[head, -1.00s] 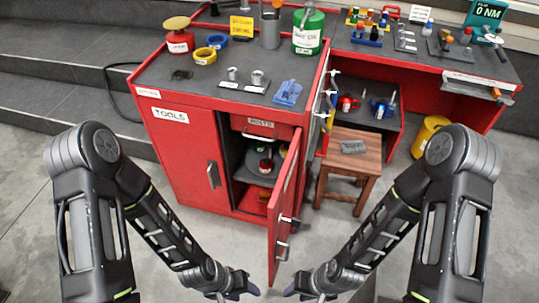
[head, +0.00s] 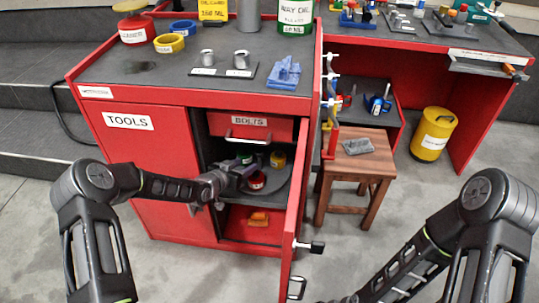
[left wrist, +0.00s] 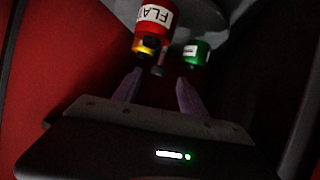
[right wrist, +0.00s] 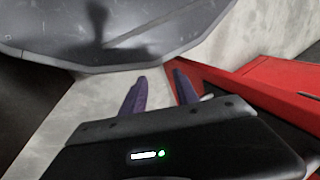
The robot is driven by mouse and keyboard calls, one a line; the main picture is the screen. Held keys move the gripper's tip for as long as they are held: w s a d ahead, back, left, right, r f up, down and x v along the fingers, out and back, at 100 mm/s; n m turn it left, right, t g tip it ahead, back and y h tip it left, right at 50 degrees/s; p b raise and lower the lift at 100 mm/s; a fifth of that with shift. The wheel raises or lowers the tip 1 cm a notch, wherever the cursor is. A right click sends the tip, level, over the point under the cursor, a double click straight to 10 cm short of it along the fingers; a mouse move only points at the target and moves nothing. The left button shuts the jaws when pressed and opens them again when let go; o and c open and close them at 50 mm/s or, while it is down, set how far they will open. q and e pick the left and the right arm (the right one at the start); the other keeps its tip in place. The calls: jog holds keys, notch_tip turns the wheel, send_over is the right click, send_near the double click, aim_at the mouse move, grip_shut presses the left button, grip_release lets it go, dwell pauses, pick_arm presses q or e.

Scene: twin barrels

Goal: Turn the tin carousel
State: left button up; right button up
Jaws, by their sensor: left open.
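The tin carousel (head: 282,190) is a grey round tray inside the open red cabinet, under the BOLTS drawer. A red tin (head: 257,181), a yellow tin (head: 278,159) and a green tin (head: 246,157) stand on it. My left gripper (head: 244,171) reaches into the cabinet at the carousel's left side. In the left wrist view its fingers (left wrist: 160,84) are apart and empty, with the red tin (left wrist: 156,18) and green tin (left wrist: 195,53) just beyond the tips. My right gripper (right wrist: 160,80) is open and empty outside the cabinet.
The open red door (head: 293,210) stands to the right of the carousel, edge toward me. An orange object (head: 259,218) lies on the lower shelf. A wooden stool (head: 366,165) and yellow can (head: 433,134) stand to the right. The floor in front is clear.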

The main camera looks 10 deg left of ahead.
aim_at(257, 154)
pick_arm(q)
jog(key=shift+w+d+r+m, duration=0.1)
jog(key=shift+w+r+m, duration=0.3)
jog(key=shift+r+m, duration=0.25)
jog(key=b+x, duration=0.2)
jog(key=x, duration=0.4)
jog(key=shift+w+d+f, duration=0.15)
jog(key=shift+w+f, duration=0.1)
jog(key=shift+w, duration=0.05)
jog(key=shift+w+d, duration=0.15)
jog(key=shift+w, duration=0.35)
